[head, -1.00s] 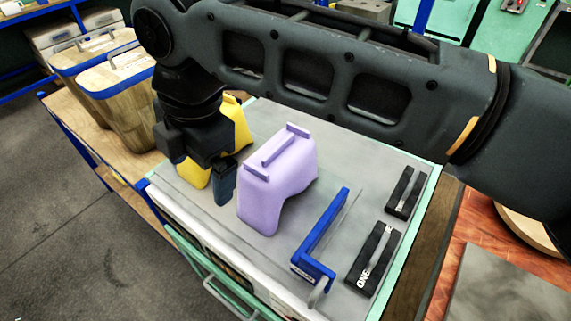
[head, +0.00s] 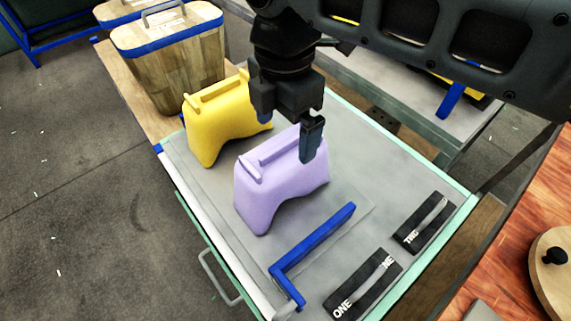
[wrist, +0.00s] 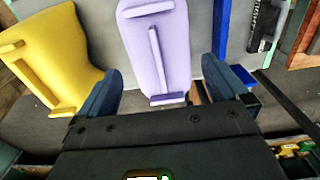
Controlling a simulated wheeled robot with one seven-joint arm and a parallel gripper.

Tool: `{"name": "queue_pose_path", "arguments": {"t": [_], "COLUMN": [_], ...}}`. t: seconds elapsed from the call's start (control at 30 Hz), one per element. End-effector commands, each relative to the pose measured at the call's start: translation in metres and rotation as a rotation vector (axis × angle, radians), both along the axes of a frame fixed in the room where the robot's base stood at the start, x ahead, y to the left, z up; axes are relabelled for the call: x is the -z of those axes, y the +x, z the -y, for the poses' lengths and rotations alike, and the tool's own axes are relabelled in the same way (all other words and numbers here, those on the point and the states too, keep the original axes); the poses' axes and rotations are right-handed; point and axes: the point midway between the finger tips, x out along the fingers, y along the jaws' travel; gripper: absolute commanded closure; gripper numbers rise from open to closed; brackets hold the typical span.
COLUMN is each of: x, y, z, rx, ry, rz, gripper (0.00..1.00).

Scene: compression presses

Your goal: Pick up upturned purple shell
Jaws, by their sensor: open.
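The purple shell (head: 282,182) stands on the grey tabletop, with a raised T-shaped or H-shaped rib along its top. In the wrist view the purple shell (wrist: 160,50) lies ahead, with its near end close to the space between the two fingers. My gripper (head: 312,140) is over the back right end of the shell, fingers pointing down, and hides part of it. In the wrist view my gripper (wrist: 168,85) has its fingers spread wide, with nothing held between them. Whether a finger touches the shell I cannot tell.
A yellow shell (head: 225,125) stands close to the left, also in the wrist view (wrist: 50,55). A blue angled bar (head: 315,240) lies to the front right. A wooden bin (head: 172,60) stands behind.

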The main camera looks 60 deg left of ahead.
Motion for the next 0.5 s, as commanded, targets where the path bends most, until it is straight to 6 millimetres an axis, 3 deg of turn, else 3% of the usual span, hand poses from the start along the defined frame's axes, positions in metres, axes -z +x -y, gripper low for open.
{"name": "queue_pose_path", "arguments": {"t": [0.3,0.5], "x": [0.041,0.047], "y": [-0.004,-0.004], "z": [0.000,-0.001], "rx": [0.001,0.001], "ry": [-0.002,0.001], "rz": [0.000,0.000], "gripper": [0.00,0.00]}}
